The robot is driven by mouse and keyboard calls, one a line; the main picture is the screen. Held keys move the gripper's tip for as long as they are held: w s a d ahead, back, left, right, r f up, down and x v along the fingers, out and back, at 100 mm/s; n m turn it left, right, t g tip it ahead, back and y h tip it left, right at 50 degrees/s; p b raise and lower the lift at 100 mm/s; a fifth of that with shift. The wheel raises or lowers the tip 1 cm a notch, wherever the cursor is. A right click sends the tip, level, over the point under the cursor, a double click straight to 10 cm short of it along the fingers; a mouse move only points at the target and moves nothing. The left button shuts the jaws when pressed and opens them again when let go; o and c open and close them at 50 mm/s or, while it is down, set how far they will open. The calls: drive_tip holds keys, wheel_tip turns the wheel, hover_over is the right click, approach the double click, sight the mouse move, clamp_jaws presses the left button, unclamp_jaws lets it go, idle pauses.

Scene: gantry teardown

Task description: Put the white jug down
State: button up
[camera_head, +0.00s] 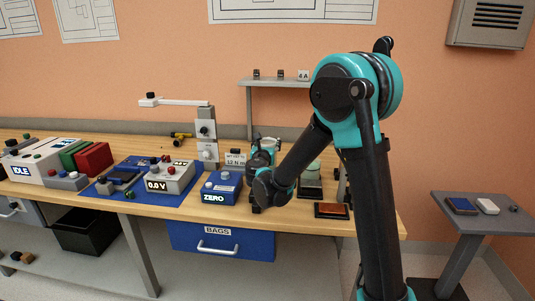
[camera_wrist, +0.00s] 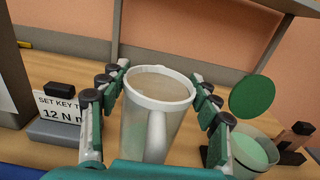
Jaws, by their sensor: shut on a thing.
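The white jug (camera_wrist: 157,110) is upright in the middle of the wrist view. Its rim faces up and its handle points toward the camera. My gripper (camera_wrist: 152,98) is shut on it, with one finger on its left side and one on its right. In the head view my gripper (camera_head: 264,158) is over the wooden workbench (camera_head: 335,192), near the blue ZERO box, and hides most of the jug. The jug's base is hidden, so I cannot tell whether it touches the bench.
A clear container with pale green contents (camera_wrist: 255,150) stands right of the jug, with a green disc (camera_wrist: 252,96) above it. A "12 N m" sign (camera_wrist: 58,108) is on the left. The blue ZERO box (camera_head: 221,187) and an orange-topped tray (camera_head: 332,210) are near the front edge.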

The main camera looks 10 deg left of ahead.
drive_tip(key=shift+f, duration=2.3)
drive_tip(key=o, duration=1.9)
drive_tip(key=shift+c, duration=0.2)
drive_tip(key=shift+s, duration=0.1)
drive_tip(key=s, duration=1.2)
drive_tip(key=shift+a, duration=0.2)
